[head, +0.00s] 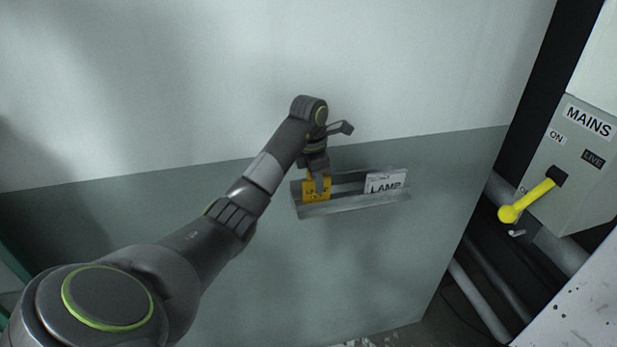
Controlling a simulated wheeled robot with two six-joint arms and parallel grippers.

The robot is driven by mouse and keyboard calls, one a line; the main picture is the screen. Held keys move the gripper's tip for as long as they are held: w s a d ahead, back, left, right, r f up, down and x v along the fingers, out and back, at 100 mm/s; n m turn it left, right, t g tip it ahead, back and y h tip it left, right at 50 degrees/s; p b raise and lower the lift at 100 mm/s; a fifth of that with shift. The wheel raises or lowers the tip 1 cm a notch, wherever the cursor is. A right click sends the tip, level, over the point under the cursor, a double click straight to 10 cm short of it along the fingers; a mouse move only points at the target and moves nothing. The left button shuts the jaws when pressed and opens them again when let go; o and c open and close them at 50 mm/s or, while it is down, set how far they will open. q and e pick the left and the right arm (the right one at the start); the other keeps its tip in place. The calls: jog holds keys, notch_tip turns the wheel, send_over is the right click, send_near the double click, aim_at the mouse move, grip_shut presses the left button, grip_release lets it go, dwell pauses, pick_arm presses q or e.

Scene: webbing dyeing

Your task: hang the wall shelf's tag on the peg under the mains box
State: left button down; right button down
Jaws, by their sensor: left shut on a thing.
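A small grey wall shelf (352,204) is fixed to the wall ahead. A yellow-orange tag (317,190) with dark print stands at its left end. My left gripper (320,184) comes down from above and is shut on this tag, its fingers covering part of it. The tag still appears to be within the shelf; whether it touches the shelf is unclear. The grey mains box (572,180) is at the right, marked MAINS, ON and LIVE, with a yellow-knobbed lever (530,200) pointing down left. A small pale peg (517,233) shows under the lever. My right gripper is out of view.
A white card (386,182) reading LAMP stands at the shelf's right end. Grey pipes (483,300) and a dark gap lie between the wall and the mains box. A pale speckled surface (580,305) fills the lower right corner.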

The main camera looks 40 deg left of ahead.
pick_arm(q)
jog(key=shift+a, duration=0.2)
jog(key=shift+d, duration=0.35)
jog(key=shift+d+f+b, duration=0.2)
jog(key=shift+d+b, duration=0.1)
jog(key=shift+b, duration=0.1)
jog(key=c, duration=1.7)
grip_release()
jog(key=shift+a, duration=0.1)
jog(key=shift+c, duration=0.2)
jog(key=shift+o, duration=1.2)
jog(key=shift+a, duration=0.2)
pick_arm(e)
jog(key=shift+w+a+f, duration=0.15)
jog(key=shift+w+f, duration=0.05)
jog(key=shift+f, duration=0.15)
pick_arm(q)
jog(key=shift+d, duration=0.1)
jog(key=shift+r, duration=0.1)
